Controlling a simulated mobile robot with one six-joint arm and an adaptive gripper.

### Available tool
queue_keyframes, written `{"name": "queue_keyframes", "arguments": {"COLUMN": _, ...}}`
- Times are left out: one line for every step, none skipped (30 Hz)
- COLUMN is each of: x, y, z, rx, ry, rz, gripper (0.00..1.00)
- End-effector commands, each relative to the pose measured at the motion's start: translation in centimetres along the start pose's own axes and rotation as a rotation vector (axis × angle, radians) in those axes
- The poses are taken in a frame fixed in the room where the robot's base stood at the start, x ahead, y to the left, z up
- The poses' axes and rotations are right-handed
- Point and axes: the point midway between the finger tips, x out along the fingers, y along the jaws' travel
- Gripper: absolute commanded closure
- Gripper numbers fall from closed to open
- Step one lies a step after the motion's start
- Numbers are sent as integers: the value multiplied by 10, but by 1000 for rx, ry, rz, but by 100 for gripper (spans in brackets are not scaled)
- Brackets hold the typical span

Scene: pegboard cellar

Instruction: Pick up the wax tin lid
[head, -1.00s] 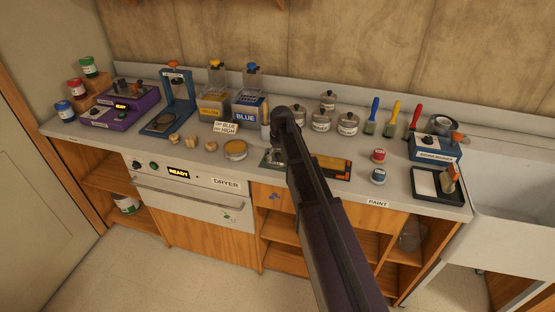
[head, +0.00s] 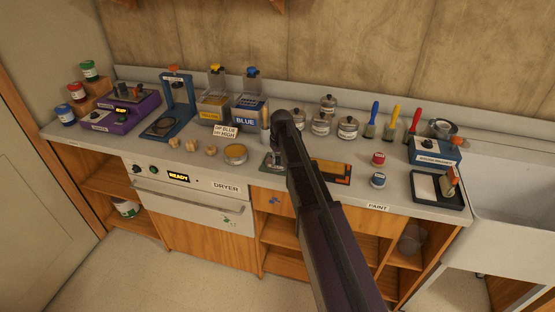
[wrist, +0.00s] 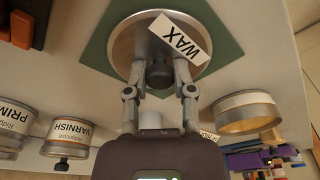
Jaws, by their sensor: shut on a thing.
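The wax tin lid (wrist: 128,45) is a round silver disc with a dark knob and a white WAX label, seen in the wrist view. My gripper (wrist: 159,85) has its two fingers closed on the knob from either side. A green square mat (wrist: 104,60) shows behind the lid; I cannot tell whether the lid touches it. In the head view my arm hides most of the lid and gripper, and a bit of the mat (head: 268,167) shows left of the arm. A round tin with amber contents (head: 235,153) stands left of the mat and also shows in the wrist view (wrist: 246,112).
Lidded pots (head: 320,125) stand behind my arm. Wooden knobs (head: 191,146) and the blue-labelled box (head: 246,120) are to the left.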

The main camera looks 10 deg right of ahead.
Motion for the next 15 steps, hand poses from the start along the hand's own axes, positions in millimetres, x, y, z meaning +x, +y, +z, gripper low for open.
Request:
{"name": "queue_keyframes", "arguments": {"x": -3, "y": 0, "z": 0, "rx": 0, "ry": 0, "rz": 0, "gripper": 100}}
{"name": "queue_keyframes", "arguments": {"x": -5, "y": 0, "z": -1, "rx": 0, "ry": 0, "rz": 0, "gripper": 100}}
{"name": "queue_keyframes", "arguments": {"x": -7, "y": 0, "z": -1, "rx": 0, "ry": 0, "rz": 0, "gripper": 100}}
{"name": "queue_keyframes", "arguments": {"x": -9, "y": 0, "z": -1, "rx": 0, "ry": 0, "rz": 0, "gripper": 100}}
{"name": "queue_keyframes", "arguments": {"x": -10, "y": 0, "z": -2, "rx": 0, "ry": 0, "rz": 0, "gripper": 100}}
{"name": "queue_keyframes", "arguments": {"x": -13, "y": 0, "z": -2, "rx": 0, "ry": 0, "rz": 0, "gripper": 100}}
{"name": "queue_keyframes", "arguments": {"x": -16, "y": 0, "z": -2, "rx": 0, "ry": 0, "rz": 0, "gripper": 100}}
{"name": "queue_keyframes", "arguments": {"x": -18, "y": 0, "z": -3, "rx": 0, "ry": 0, "rz": 0, "gripper": 100}}
{"name": "queue_keyframes", "arguments": {"x": -21, "y": 0, "z": -3, "rx": 0, "ry": 0, "rz": 0, "gripper": 100}}
{"name": "queue_keyframes", "arguments": {"x": -24, "y": 0, "z": -4, "rx": 0, "ry": 0, "rz": 0, "gripper": 100}}
{"name": "queue_keyframes", "arguments": {"x": -26, "y": 0, "z": -4, "rx": 0, "ry": 0, "rz": 0, "gripper": 100}}
{"name": "queue_keyframes", "arguments": {"x": -30, "y": 0, "z": -4, "rx": 0, "ry": 0, "rz": 0, "gripper": 100}}
{"name": "queue_keyframes", "arguments": {"x": -33, "y": 0, "z": -5, "rx": 0, "ry": 0, "rz": 0, "gripper": 100}}
{"name": "queue_keyframes", "arguments": {"x": -36, "y": 0, "z": -5, "rx": 0, "ry": 0, "rz": 0, "gripper": 100}}
{"name": "queue_keyframes", "arguments": {"x": -39, "y": 0, "z": -5, "rx": 0, "ry": 0, "rz": 0, "gripper": 100}}
